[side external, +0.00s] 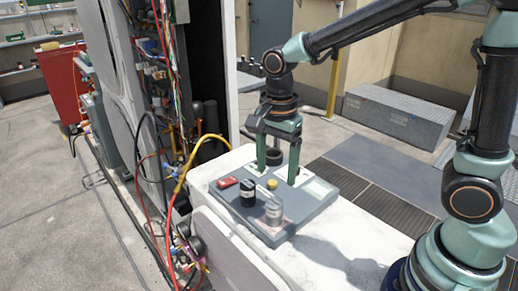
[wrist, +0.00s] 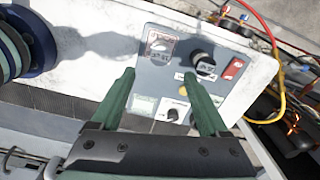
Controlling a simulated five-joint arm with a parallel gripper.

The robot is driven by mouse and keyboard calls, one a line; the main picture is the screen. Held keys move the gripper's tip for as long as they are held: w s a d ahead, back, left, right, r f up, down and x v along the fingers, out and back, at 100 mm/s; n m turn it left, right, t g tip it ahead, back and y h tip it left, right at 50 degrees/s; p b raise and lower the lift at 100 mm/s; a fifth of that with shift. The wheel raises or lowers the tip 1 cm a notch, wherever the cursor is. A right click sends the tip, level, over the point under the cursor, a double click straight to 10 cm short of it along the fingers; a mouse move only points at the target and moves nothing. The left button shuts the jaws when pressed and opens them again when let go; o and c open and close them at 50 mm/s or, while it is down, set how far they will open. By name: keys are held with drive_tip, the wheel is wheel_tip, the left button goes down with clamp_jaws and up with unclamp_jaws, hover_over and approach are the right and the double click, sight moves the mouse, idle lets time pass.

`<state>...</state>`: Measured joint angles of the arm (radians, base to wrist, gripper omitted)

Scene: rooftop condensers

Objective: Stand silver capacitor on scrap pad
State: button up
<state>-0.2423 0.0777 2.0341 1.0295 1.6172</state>
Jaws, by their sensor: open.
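The silver capacitor (side external: 273,211) stands upright near the front edge of the grey board (side external: 300,215); it also shows in the wrist view (wrist: 160,46). My gripper (side external: 277,175) is open and empty, pointing down over the back part of the board. In the wrist view its fingertips (wrist: 160,74) are apart, with bare board between them and the silver capacitor beyond. A pale pad (side external: 318,190) lies at the board's right side, and a white pad (wrist: 180,106) lies farther back. I cannot read the labels, so I cannot tell which is the scrap pad.
A black capacitor (side external: 248,194) stands left of the silver one. A red block (side external: 227,183) and a yellow knob (side external: 271,184) are also on the board. A dark round part (side external: 274,157) sits behind my fingers. Yellow and red hoses (side external: 190,160) hang at the left.

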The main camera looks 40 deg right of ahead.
drive_tip(key=s+d+r+n+t, duration=0.5)
drive_tip(key=d+r+n, duration=0.3)
drive_tip(key=n, duration=0.7)
drive_tip(key=shift+s+d+n+t, duration=0.3)
drive_tip(key=shift+s+n, duration=0.1)
drive_tip(key=shift+s, duration=0.1)
idle(0.5)
